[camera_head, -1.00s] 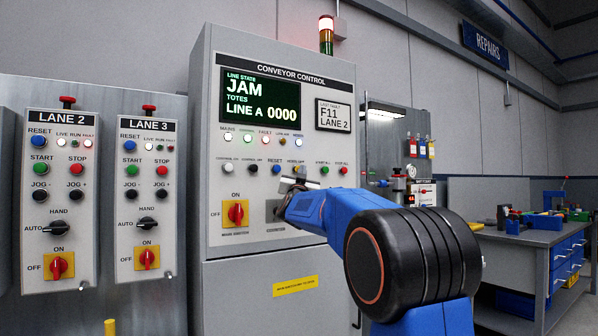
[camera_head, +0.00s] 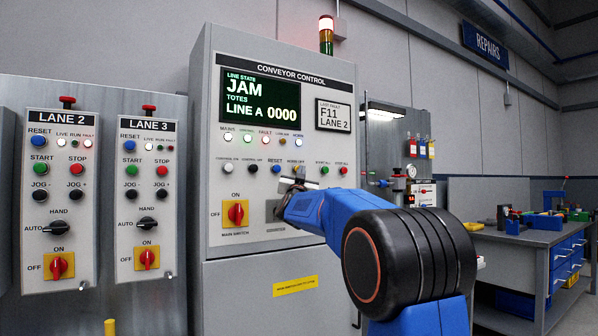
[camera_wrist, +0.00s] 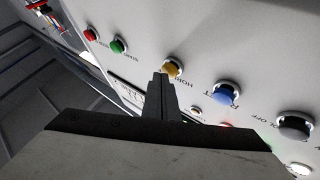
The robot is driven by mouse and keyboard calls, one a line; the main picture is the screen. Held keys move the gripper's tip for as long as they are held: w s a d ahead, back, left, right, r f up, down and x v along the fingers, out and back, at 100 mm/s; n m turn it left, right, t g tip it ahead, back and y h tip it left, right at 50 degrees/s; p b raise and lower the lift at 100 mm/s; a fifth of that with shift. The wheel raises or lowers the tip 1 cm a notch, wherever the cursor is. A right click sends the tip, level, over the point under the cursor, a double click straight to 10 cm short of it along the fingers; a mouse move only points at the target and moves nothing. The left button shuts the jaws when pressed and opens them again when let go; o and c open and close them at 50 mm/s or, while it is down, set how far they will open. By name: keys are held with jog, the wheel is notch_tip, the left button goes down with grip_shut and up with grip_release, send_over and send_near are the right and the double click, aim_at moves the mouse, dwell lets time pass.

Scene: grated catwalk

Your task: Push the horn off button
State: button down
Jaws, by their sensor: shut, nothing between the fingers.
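The horn off button is a yellow button in a pale ring on the conveyor control cabinet. It shows in the wrist view (camera_wrist: 171,68) and is small in the head view (camera_head: 298,169), just above my gripper. My gripper (camera_head: 298,181) is shut and empty in front of the cabinet. In the wrist view its closed fingertips (camera_wrist: 160,76) overlap the lower left edge of the yellow button in the picture. I cannot tell whether they touch it.
A blue reset button (camera_wrist: 226,93) and a black control off button (camera_wrist: 295,125) sit to one side of the yellow button. Green (camera_wrist: 119,45) and red (camera_wrist: 91,34) buttons sit on the other. The cabinet screen (camera_head: 260,96) reads JAM. A red main switch (camera_head: 236,213) is lower left.

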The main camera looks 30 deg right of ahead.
jog(key=shift+w, duration=0.5)
dwell(0.6)
jog(key=shift+s, duration=1.2)
jog(key=s, duration=0.5)
dwell(0.4)
dwell(0.6)
